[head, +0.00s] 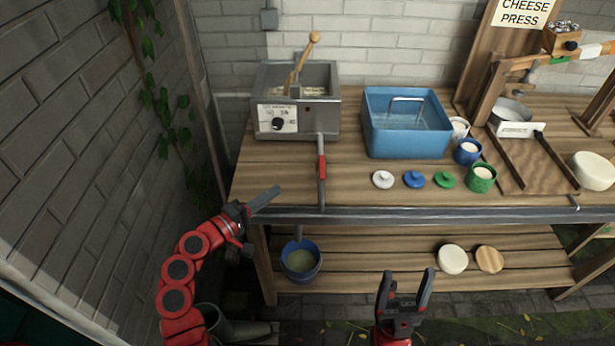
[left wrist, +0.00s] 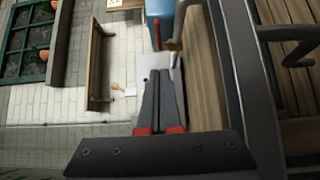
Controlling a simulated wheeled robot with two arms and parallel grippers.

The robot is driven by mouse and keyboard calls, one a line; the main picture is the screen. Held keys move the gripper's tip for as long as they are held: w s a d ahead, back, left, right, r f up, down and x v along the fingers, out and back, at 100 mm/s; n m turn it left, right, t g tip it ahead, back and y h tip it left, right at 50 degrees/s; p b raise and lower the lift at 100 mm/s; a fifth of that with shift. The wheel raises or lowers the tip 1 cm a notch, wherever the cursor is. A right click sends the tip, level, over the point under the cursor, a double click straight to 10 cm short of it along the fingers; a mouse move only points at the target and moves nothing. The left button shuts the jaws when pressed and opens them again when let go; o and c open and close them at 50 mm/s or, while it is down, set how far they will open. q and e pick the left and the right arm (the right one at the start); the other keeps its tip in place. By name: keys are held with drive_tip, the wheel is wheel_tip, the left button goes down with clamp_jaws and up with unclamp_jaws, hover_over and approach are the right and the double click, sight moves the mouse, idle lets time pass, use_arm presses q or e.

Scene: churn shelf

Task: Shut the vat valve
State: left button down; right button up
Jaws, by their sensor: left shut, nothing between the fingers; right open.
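The metal vat (head: 322,112) stands at the left of the bench, with a wooden paddle (head: 302,62) in it and a dial on its front. A grey bar with a red part (head: 321,166), seemingly the valve lever, runs from the vat toward the bench's front edge. A red piece (left wrist: 156,34) and a brass-coloured fitting (left wrist: 173,45) show beyond my fingers in the left wrist view. My left gripper (head: 272,193) is shut and empty, left of the bar and apart from it. My right gripper (head: 406,285) is open and empty in front of the bench.
A blue bucket (head: 301,270) with pale liquid sits on the lower shelf below the vat. A blue tub (head: 407,146) stands right of the vat. Lids and cups, including a green cup (head: 481,184), stand near the front edge. A brick wall (head: 100,230) closes the left side.

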sight(322, 168)
use_arm(q)
drive_tip(key=p+x, duration=0.1)
drive_tip(key=x, duration=0.6)
drive_tip(key=shift+w+d+r, duration=0.15)
drive_tip(key=shift+w+d, duration=0.05)
drive_tip(key=d+p, duration=0.1)
drive_tip(key=d, duration=0.1)
drive_tip(key=shift+d, duration=0.25)
drive_tip(key=shift+d+p, duration=0.3)
drive_tip(key=shift+d, duration=0.25)
drive_tip(key=shift+d, duration=0.1)
